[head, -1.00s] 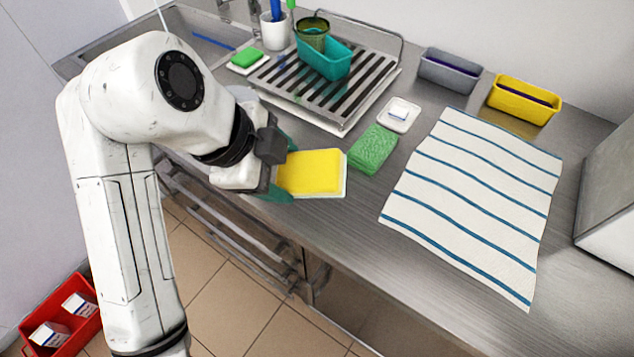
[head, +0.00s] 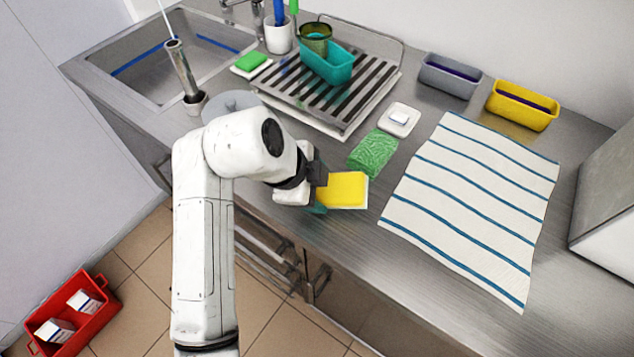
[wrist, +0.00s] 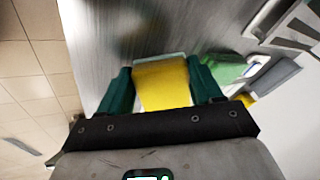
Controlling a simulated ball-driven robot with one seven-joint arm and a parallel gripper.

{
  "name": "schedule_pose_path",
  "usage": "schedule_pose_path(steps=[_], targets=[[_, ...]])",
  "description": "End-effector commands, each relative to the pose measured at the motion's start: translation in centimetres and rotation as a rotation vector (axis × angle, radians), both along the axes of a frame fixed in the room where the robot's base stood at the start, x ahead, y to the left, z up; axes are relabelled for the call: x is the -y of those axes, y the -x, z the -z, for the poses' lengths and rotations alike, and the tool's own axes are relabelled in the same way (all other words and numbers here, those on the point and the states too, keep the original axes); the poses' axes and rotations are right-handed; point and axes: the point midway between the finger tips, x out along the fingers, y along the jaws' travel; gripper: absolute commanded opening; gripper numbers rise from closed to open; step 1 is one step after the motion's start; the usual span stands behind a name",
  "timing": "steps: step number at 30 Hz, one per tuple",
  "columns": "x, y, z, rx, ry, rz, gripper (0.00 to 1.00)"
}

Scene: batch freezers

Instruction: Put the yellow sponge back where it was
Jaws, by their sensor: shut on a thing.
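The yellow sponge (head: 346,188) with a white underside is held by my gripper (head: 318,190) near the front edge of the steel counter. In the wrist view the sponge (wrist: 162,85) sits between the two green fingers of my gripper (wrist: 162,88), which are shut on its sides. It appears held above the counter; its exact height is hard to tell. A green sponge (head: 373,154) lies on the counter just beyond it. A small white dish (head: 399,119) with a pale block lies behind the green sponge. Another white dish (head: 240,69) carries a green block (head: 251,61).
A striped towel (head: 475,200) covers the counter to the right. Grey (head: 448,76) and yellow (head: 522,105) bins stand at the back. A drying rack (head: 345,105) holds a teal bin (head: 326,66). The sink (head: 165,65) is at left; a red crate (head: 90,322) is on the floor.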

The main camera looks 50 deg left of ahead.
Motion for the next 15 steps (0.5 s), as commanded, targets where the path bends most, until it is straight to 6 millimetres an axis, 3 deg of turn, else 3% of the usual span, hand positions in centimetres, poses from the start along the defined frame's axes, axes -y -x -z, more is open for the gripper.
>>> schedule_pose_path(steps=[6, 7, 15], targets=[[0.0, -0.01, 0.33, 0.0, 0.0, 0.0, 0.31], [-0.01, 0.0, 0.3, 0.0, 0.0, 0.0, 0.66], [-0.01, 0.0, 0.21, 0.0, 0.0, 0.0, 0.9]])
